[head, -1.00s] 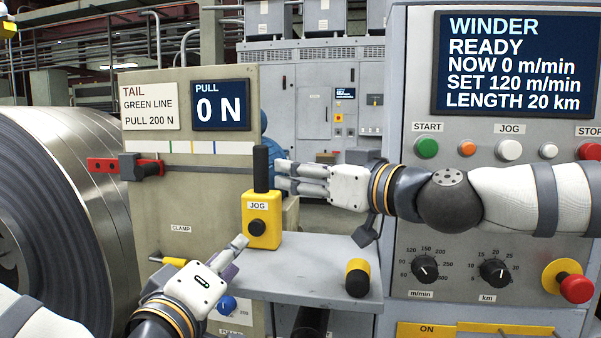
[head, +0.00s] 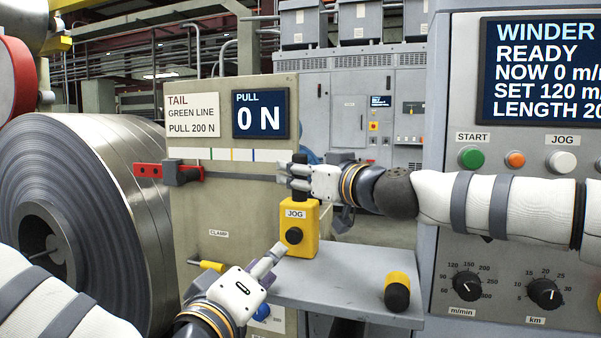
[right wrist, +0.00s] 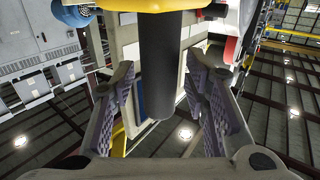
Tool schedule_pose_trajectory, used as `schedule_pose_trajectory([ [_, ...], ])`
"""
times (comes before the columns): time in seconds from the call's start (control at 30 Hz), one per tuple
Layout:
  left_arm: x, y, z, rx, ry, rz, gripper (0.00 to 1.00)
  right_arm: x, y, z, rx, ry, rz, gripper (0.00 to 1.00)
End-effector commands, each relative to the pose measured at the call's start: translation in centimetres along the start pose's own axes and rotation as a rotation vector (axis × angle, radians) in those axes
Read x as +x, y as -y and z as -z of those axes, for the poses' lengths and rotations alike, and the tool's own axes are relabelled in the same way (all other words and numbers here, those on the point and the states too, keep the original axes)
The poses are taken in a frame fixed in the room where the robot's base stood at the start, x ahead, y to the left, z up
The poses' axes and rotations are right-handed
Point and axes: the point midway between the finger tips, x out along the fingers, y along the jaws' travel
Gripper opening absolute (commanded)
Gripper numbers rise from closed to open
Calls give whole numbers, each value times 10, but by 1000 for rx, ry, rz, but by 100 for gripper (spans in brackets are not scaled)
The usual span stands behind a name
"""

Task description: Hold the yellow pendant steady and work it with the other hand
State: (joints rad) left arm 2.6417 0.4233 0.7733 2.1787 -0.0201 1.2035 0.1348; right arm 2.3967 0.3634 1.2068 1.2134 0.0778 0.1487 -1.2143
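The yellow pendant (head: 297,244), marked JOG with a black button, stands upright on the grey shelf (head: 345,285). Its black stem (right wrist: 160,65) shows in the right wrist view between the fingers of my right gripper (right wrist: 160,100). Gaps show on both sides of the stem, so this gripper is open around it. In the head view my right gripper (head: 288,175) reaches in from the right and covers the stem's upper part. My left gripper (head: 272,262) is low at the pendant's left, fingers pointing toward it. I cannot tell whether it touches or how open it is.
A black and yellow piece (head: 397,291) stands at the shelf's right. The winder panel (head: 452,220) with knobs and buttons is close on the right. A large steel coil (head: 110,200) is at left, and the tail clamp stand (head: 235,90) is behind.

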Motion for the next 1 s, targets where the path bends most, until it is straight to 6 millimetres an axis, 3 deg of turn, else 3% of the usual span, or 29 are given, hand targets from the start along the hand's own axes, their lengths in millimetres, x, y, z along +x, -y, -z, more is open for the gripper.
schedule_pose_trajectory([
  [0.03, 0, 0, 0, 0, 0, 0, 33, 0, 0, 0, 0, 0, 0, 24],
  [0.13, 0, 0, 0, 0, 0, 0, 33, 0, 0, 0, 0, 0, 0, 2],
  [0.17, 0, 0, 0, 0, 0, 0, 33, 0, 0, 0, 0, 0, 0, 0],
  [1.0, 0, 2, -1, -1, 1, 2, 33, 0, 0, -3, 0, 2, 0, 0],
])
